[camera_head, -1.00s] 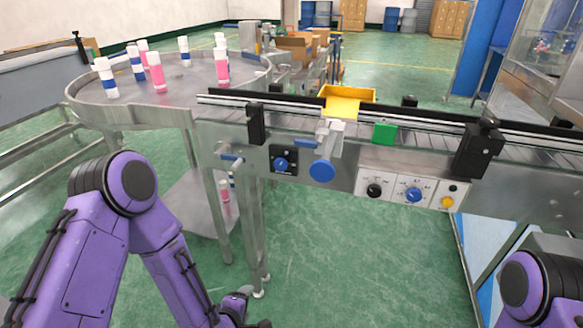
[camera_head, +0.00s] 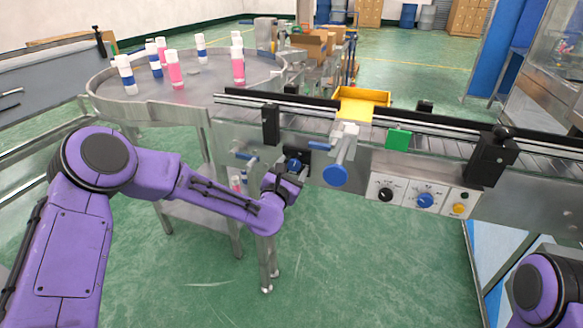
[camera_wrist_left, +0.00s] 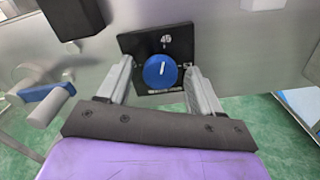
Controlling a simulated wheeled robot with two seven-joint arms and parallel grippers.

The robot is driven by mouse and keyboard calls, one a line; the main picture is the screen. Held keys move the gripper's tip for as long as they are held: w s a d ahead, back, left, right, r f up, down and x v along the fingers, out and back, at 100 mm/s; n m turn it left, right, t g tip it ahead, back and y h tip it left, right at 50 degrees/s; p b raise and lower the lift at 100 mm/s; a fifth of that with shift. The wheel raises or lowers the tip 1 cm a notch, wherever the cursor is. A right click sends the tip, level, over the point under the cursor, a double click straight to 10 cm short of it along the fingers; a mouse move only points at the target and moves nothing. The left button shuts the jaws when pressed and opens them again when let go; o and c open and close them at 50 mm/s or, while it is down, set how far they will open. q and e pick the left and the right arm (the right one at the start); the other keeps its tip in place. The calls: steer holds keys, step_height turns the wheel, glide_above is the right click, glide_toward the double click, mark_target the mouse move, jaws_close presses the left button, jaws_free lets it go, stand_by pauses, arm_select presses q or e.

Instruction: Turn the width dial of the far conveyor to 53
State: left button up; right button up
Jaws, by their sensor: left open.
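The width dial (camera_wrist_left: 160,72) is a round blue knob with a white pointer line, on a black plate (camera_wrist_left: 178,42) with small white markings. In the left wrist view the pointer stands nearly upright, leaning slightly right; a 45 shows above it and a partly covered mark at its right. My left gripper (camera_wrist_left: 161,85) is open, with one finger on each side of the dial, apart from it as far as I can tell. In the head view the dial (camera_head: 294,165) shows just beyond the left gripper (camera_head: 290,178). My right gripper is out of view; only part of my right arm shows.
A blue handwheel (camera_head: 335,175) and a panel of knobs (camera_head: 425,198) sit right of the dial on the conveyor side (camera_head: 356,172). A blue-handled lever (camera_wrist_left: 50,103) is close to the left finger. A round table (camera_head: 150,108) with several bottles stands at left.

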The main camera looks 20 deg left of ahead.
arm_select(q)
steer(key=shift+c, duration=0.3)
steer(key=c, duration=1)
steer(key=shift+m, duration=0.4)
steer(key=m+b, duration=0.1)
steer(key=m, duration=0.1)
steer(key=shift+m, duration=0.4)
steer(key=m, duration=0.3)
steer(key=shift+m, duration=0.4)
steer(key=m, duration=0.4)
steer(key=shift+b, duration=0.4)
steer(key=shift+m, duration=2.1)
